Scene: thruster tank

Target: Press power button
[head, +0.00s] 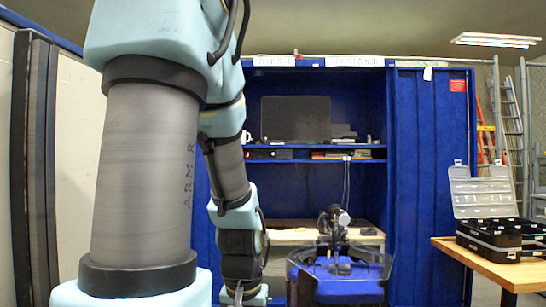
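I cannot make out a power button in the head view; it is too small or hidden. A dark monitor or laptop screen (296,118) stands on the upper shelf of the blue cabinet. Small dark boxes (270,154) lie on the narrow shelf below it. A blue and black device (340,283) with a dark and silver part on top stands in front of the cabinet. My gripper (238,297) points down at the lower edge of the picture, left of the device and apart from it. Its fingers are cut off and too small to read.
My arm hides the left of the cabinet (427,170). A wooden bench (290,236) is inside it. An open black case (497,238) stands on a wooden table (512,274) at right. Ladders (511,120) lean behind. Floor between device and table looks free.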

